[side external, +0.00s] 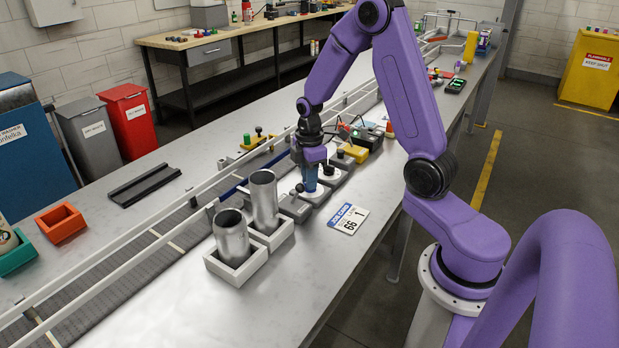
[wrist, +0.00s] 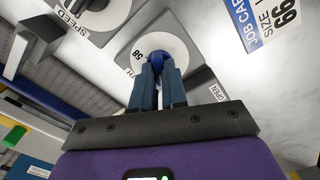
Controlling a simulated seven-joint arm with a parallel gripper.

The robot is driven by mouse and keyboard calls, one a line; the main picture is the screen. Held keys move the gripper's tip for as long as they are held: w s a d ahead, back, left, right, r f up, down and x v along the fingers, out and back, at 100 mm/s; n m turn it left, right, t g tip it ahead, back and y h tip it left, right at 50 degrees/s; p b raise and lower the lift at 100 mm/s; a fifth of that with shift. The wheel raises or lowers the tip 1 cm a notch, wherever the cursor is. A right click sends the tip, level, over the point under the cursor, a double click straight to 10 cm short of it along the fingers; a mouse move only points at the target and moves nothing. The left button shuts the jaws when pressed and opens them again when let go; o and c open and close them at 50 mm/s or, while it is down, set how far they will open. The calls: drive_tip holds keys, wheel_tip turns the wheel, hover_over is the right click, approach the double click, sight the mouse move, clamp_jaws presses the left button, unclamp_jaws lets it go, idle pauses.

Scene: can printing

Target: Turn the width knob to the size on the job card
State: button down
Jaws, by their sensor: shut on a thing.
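My gripper (wrist: 165,85) points down over the control row beside the conveyor, its blue fingers shut on the blue knob (wrist: 168,45). The knob stands on a round white dial plate (wrist: 128,42), where a number that looks like 58 shows beside it. My fingers hide part of the dial, and I cannot read the pointer's setting. In the side view my gripper (side external: 310,182) is over the white dial plate (side external: 297,194). The job card (side external: 347,219) lies flat on the table with a large number that looks like 66; part of it shows in the wrist view (wrist: 262,22).
A second dial marked SPEED (wrist: 75,22) is close beside the held knob. Two metal cans (side external: 231,236) stand in white holders near the conveyor (side external: 140,265). Bare table surrounds the card.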

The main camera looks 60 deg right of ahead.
drive_tip(key=shift+w+r, duration=0.1)
drive_tip(key=c, duration=1.2)
unclamp_jaws()
drive_tip(key=shift+o, duration=0.2)
wheel_tip(320, 180, up, 17)
drive_tip(key=shift+r, duration=0.15)
drive_tip(key=shift+a, duration=0.1)
drive_tip(key=s+a+f, duration=0.1)
drive_tip(key=s+a, duration=0.3)
drive_tip(key=a, duration=0.4)
drive_tip(key=s+a+f, duration=0.2)
drive_tip(key=s+a, duration=0.2)
drive_tip(key=s, duration=0.6)
drive_tip(key=s+a+f, duration=0.3)
drive_tip(key=s+a, duration=0.2)
drive_tip(key=s, duration=0.6)
drive_tip(key=shift+s+a+f, duration=0.2)
drive_tip(key=shift+s+f, duration=0.05)
